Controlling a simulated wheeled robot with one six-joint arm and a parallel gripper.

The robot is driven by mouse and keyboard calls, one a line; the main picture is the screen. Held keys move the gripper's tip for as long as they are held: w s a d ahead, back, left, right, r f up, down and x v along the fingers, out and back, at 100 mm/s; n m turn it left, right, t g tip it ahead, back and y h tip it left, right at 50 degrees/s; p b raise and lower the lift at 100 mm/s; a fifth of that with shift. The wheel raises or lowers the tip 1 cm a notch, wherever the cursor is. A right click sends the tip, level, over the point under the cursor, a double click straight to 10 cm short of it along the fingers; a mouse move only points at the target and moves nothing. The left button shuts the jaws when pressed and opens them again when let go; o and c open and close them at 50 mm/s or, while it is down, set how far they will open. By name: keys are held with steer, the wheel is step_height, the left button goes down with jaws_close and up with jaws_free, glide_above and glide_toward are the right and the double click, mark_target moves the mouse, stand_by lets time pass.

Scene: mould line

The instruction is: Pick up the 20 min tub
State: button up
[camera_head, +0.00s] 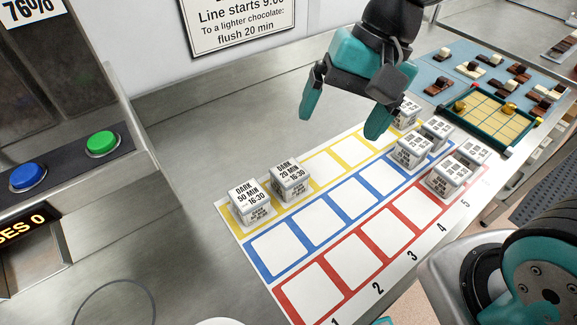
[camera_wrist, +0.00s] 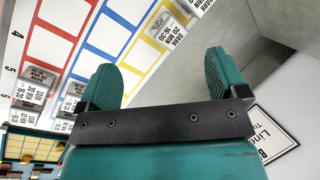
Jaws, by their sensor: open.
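The tub labelled "DARK 20 MIN 16:30" (camera_head: 290,182) is a white cube-like tub. It stands in the yellow row of the mat, second square from the left end. It also shows near the top of the wrist view (camera_wrist: 166,30). The "DARK 50 MIN 16:30" tub (camera_head: 250,204) stands close beside it, in the first yellow square. My gripper (camera_head: 346,108) is open and empty, above the back edge of the mat and to the right of the 20 min tub. In the wrist view its teal fingers (camera_wrist: 161,75) are wide apart with nothing between them.
The mat (camera_head: 222,205) has yellow, blue and red rows with numbered columns. Several white tubs (camera_head: 413,152) stand at its right end, labels too small to read. Beyond are a gridded tray (camera_head: 497,108) and a blue mat with chocolate pieces (camera_head: 427,72). A sign (camera_head: 240,22) hangs behind.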

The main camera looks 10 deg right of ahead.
steer(key=w+f+m+g+p, duration=0.1)
steer(key=w+f+m+p, duration=0.1)
steer(key=w+m, duration=0.6)
steer(key=m, duration=0.2)
glide_toward(290, 171)
steer(key=x, duration=0.6)
steer(key=shift+a+f, duration=0.1)
steer(key=shift+f, duration=0.2)
steer(key=shift+p+x, duration=0.75)
steer(key=shift+x, duration=2)
steer(key=shift+c, duration=0.2)
steer(key=c, duration=1)
